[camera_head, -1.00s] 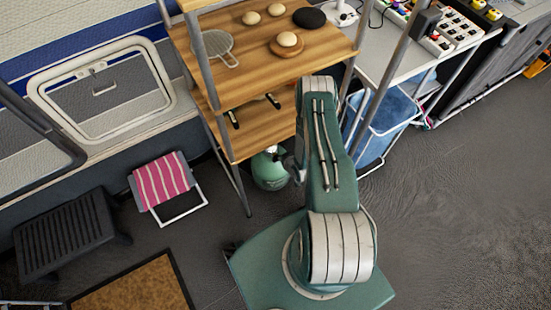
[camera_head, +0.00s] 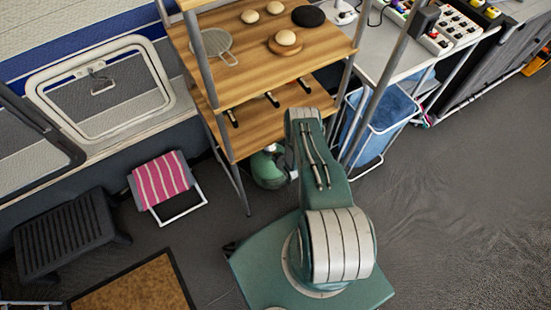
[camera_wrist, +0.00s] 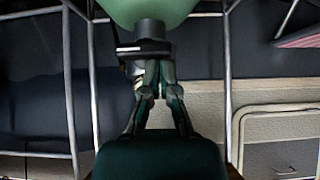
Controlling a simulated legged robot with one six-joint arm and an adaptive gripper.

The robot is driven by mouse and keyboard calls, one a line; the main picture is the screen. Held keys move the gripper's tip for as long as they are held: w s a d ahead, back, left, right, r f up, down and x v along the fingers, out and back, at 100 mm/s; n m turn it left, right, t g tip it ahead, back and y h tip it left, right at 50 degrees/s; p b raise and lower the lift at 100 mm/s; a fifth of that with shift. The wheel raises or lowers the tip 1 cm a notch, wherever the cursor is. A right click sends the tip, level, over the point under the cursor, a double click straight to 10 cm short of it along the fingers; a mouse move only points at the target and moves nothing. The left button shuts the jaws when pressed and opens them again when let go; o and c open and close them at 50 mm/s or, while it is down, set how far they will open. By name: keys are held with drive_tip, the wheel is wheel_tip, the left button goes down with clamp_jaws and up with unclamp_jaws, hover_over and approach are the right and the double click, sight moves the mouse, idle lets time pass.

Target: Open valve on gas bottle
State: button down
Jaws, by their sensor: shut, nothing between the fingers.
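The green gas bottle (camera_head: 268,170) stands on the floor beneath the wooden shelf unit, partly hidden by my arm in the head view. In the wrist view, which looks upside down, the bottle's rounded green body (camera_wrist: 150,10) is at the top, with a dark valve neck (camera_wrist: 150,31) and black flat fitting below it in the picture. My gripper (camera_wrist: 158,65) is shut and empty, with its fingertips close to the valve fitting. I cannot tell whether they touch it. In the head view my gripper is hidden behind my arm.
The shelf unit (camera_head: 272,72) holds dough balls and a sieve; its metal legs stand beside the bottle. A blue bin (camera_head: 378,125) stands to the right. A pink-striped stool (camera_head: 160,180) and a black step (camera_head: 65,235) are to the left. The floor at right is clear.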

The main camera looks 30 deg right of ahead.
drive_tip(key=shift+a+f+n+h, duration=0.1)
drive_tip(key=shift+a+n+h, duration=0.25)
drive_tip(key=shift+h, duration=0.45)
idle(0.4)
drive_tip(key=shift+a+f+n+h, duration=0.15)
drive_tip(key=shift+a+f+h, duration=0.15)
drive_tip(key=shift+f, duration=0.65)
drive_tip(key=shift+a+f+n+h, duration=0.1)
drive_tip(key=shift+a+f+h, duration=0.15)
drive_tip(key=shift+f, duration=0.65)
drive_tip(key=shift+d, duration=0.15)
idle(1.1)
drive_tip(key=shift+d+r, duration=0.3)
drive_tip(key=shift+d, duration=0.3)
